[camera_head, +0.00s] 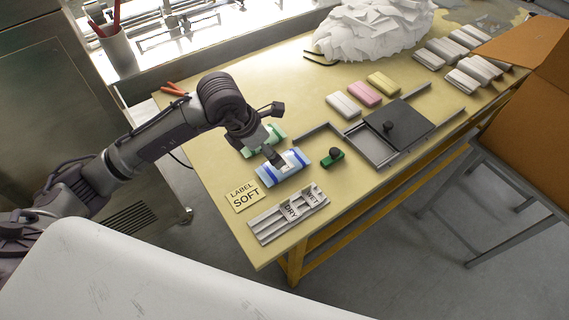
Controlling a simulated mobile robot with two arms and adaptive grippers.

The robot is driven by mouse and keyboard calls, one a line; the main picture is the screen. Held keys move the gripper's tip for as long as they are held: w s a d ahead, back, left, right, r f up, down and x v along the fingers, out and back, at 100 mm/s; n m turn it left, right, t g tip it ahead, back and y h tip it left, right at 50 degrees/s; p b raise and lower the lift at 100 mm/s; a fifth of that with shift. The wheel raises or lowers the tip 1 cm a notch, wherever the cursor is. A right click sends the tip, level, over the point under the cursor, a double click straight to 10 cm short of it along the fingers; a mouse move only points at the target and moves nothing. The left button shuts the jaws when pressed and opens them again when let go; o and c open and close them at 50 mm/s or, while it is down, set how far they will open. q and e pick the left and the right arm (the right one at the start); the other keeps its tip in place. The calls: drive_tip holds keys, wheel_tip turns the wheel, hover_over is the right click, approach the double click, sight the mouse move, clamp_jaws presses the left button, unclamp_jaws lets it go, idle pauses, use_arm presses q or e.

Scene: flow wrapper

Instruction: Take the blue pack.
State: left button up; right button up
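The blue pack (291,169), blue and white, lies on the yellow table near its left edge. My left arm reaches in from the left, and my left gripper (276,160) points down at the pack's upper left part. The fingers cover a bit of the pack; I cannot tell whether they touch or grip it, or how wide they are. A green pack (250,150) lies just behind, partly hidden by the gripper. My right gripper is not in view.
A "LABEL SOFT" card (243,196) and a DRY/WET rack (289,216) lie in front of the blue pack. A green block with a black knob (332,160) is to its right. White (343,105), pink (364,94) and yellow (383,83) packs lie behind a dark plate (405,122).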

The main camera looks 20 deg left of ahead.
use_arm(q)
drive_tip(key=x, duration=0.4)
drive_tip(key=shift+r, duration=0.1)
drive_tip(key=shift+w+d+f+p, duration=0.1)
drive_tip(key=shift+d+f+p, duration=0.15)
drive_tip(key=shift+f+p, duration=0.2)
drive_tip(key=p+x, duration=0.1)
drive_tip(key=x, duration=0.2)
drive_tip(key=shift+d+f, duration=0.2)
drive_tip(key=shift+f, duration=0.1)
drive_tip(key=shift+w+f, duration=0.2)
drive_tip(key=shift+f, duration=0.2)
drive_tip(key=shift+c, duration=0.2)
drive_tip(key=c, duration=0.9)
